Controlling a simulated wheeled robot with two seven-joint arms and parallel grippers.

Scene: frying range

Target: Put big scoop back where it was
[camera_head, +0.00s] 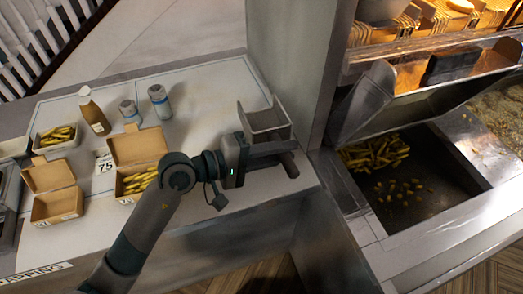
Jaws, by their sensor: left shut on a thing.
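The big scoop (263,120) is an open grey metal box shape, standing over the right end of the white counter. My left gripper (272,153) is at its near side and is shut on it. A short dark rounded piece (290,165) shows just beyond the fingers; I cannot tell if it is the scoop's handle. The fingers hide the exact grip, and I cannot tell if the scoop touches the counter. My right gripper is not in view.
Left on the counter (215,95) are open cardboard boxes (137,148), some with fries, a brown bottle (94,112) and two small containers (159,101). A metal post (287,60) stands behind the scoop. At right is a sunken fry bin (415,205) with fries (375,153).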

